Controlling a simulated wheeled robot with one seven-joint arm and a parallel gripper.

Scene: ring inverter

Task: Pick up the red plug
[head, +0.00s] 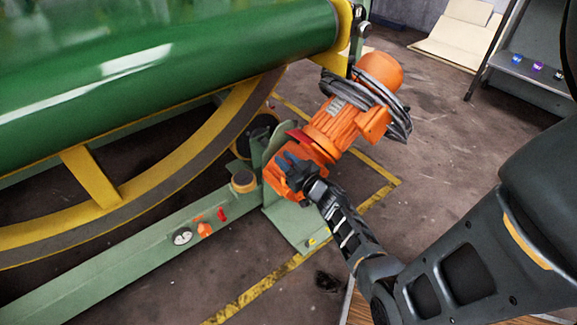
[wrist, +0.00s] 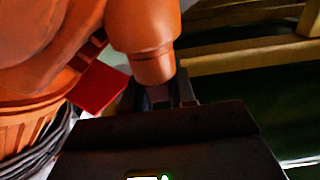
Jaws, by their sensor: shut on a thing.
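My gripper (head: 292,168) is at the orange gearbox end of the motor (head: 335,125). In the wrist view its fingers (wrist: 160,94) are shut on a small dull-pink piece at the end of an orange cylinder (wrist: 148,60). The piece is mostly hidden, and I cannot tell whether it is the red plug. A flat red piece (wrist: 98,88) shows left of the fingers; a red piece (head: 298,136) also shows on the motor in the head view. A small red peg (head: 222,214) stands on the green beam, apart from my gripper.
A large green drum (head: 160,70) with a yellow ring (head: 170,165) fills the left. A grey cable (head: 400,122) is coiled around the motor. The green beam (head: 120,262) carries a gauge (head: 182,237) and an orange knob (head: 205,229). Open floor (head: 440,140) lies to the right.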

